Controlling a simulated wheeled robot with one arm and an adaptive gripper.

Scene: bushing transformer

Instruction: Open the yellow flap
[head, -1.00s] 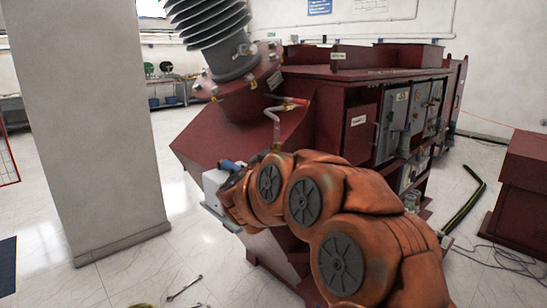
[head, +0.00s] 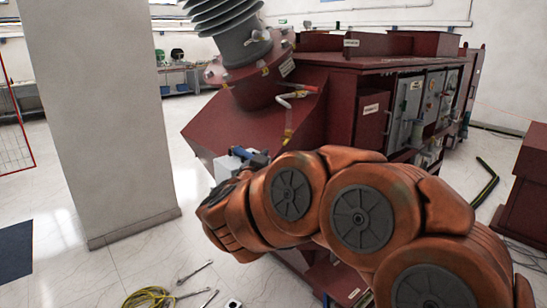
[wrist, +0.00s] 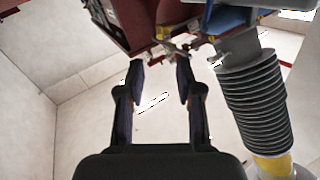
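My gripper (wrist: 160,78) shows in the wrist view with its two dark fingers apart and nothing between them. A small yellowish part (wrist: 164,38) hangs below the dark red transformer body, just beyond the fingertips; I cannot tell whether it is the yellow flap.
A grey ribbed bushing (head: 228,25) rises from the transformer; it also shows at right in the wrist view (wrist: 262,100). A white pillar (head: 98,120) stands at left. A yellow coil (head: 150,298) and wrenches (head: 195,272) lie on the floor. Floor between pillar and transformer is otherwise clear.

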